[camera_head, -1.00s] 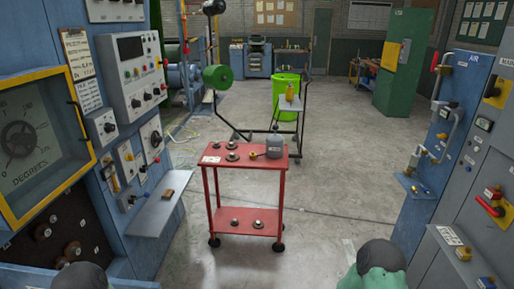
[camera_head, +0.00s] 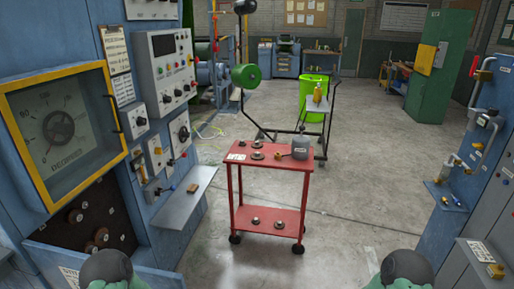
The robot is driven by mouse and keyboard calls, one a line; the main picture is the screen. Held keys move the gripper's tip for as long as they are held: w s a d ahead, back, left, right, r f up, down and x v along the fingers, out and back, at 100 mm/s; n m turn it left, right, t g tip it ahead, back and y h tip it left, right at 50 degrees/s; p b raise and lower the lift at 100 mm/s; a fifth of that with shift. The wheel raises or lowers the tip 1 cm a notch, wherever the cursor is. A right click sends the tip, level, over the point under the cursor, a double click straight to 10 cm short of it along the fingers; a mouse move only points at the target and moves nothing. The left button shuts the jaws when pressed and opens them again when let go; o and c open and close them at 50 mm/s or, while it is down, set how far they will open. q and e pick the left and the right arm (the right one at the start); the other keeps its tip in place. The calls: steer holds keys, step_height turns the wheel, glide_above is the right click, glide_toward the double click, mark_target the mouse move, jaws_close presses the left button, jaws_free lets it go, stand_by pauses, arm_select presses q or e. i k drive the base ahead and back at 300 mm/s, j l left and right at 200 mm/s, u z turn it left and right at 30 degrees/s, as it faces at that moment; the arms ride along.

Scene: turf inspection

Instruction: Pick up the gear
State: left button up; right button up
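A red two-shelf cart (camera_head: 284,174) stands on the floor ahead, near the middle of the view. Small dark round parts that look like gears lie on it. On the top shelf one gear-like part (camera_head: 257,155) lies near the front edge, with others behind it. Two more round parts (camera_head: 255,221) lie on the lower shelf. They are too small to tell apart surely. Green and dark parts of my two arms show at the bottom edge. Neither gripper is in view.
A grey oil can (camera_head: 301,147) and a white label share the cart's top. A blue control panel with a dial (camera_head: 62,124) and a grey ledge (camera_head: 184,199) stand left. Blue air cabinets (camera_head: 455,189) stand right. The floor (camera_head: 350,215) right of the cart is clear.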

mark_target(256, 145)
steer(key=k+l+z, duration=0.15)
steer(key=k+z, duration=0.15)
steer(key=k, duration=0.3)
steer(key=i+l, duration=0.15)
steer(key=i, duration=0.35)
steer(key=i+l, duration=0.2)
steer(key=i, duration=0.3)
steer(key=i+l, duration=0.15)
steer(key=i, duration=0.35)
steer(key=i+u, duration=0.4)
steer(key=i+l+u, duration=0.15)
steer(key=i+u, duration=0.2)
steer(key=i, duration=0.15)
steer(key=i+l+u, duration=0.25)
steer(key=i+u, duration=0.15)
steer(key=i, duration=0.05)
